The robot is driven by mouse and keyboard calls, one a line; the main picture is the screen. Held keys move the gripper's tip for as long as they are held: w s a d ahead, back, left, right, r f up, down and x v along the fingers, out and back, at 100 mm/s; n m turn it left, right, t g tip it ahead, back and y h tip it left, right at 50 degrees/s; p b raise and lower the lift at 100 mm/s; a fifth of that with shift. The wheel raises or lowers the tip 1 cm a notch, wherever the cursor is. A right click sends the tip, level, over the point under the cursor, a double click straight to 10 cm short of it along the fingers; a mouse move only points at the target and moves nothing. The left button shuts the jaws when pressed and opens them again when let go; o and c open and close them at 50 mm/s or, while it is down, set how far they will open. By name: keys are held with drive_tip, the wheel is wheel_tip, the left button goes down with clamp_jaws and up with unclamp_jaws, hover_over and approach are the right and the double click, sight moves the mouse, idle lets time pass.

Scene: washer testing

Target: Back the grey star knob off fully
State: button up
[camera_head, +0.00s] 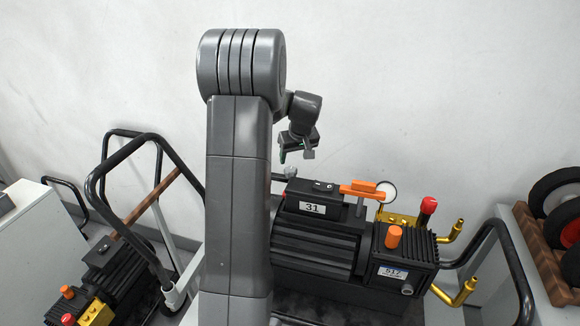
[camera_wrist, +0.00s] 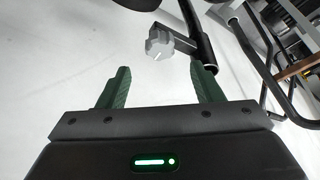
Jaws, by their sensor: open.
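The grey star knob (camera_wrist: 160,43) shows in the wrist view with a pale line on its face, beside a grey bracket on a dark tube (camera_wrist: 203,55). In the head view a small light-grey knob (camera_head: 291,173), seemingly the same one, sits at the cart handle behind the pump. My gripper (camera_wrist: 160,72) is open, with its green fingers apart and nothing between them. The knob lies ahead of the fingertips, roughly centred between them in the picture, and apart from them. In the head view my gripper (camera_head: 298,150) hangs just above the knob, partly turned away.
A black pump (camera_head: 318,240) labelled 31 stands close by, with an orange lever (camera_head: 368,189), a round gauge (camera_head: 386,191) and a red-capped part (camera_head: 428,205). Black cart rails (camera_head: 500,238) are at right. Another cart (camera_head: 130,215) is at left. The white wall is behind.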

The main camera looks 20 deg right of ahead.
sight(291, 170)
drive_tip(key=p+x, duration=0.1)
drive_tip(key=x, duration=0.6)
drive_tip(key=shift+w+f, duration=0.2)
drive_tip(key=shift+f, duration=0.1)
drive_tip(key=c, duration=1)
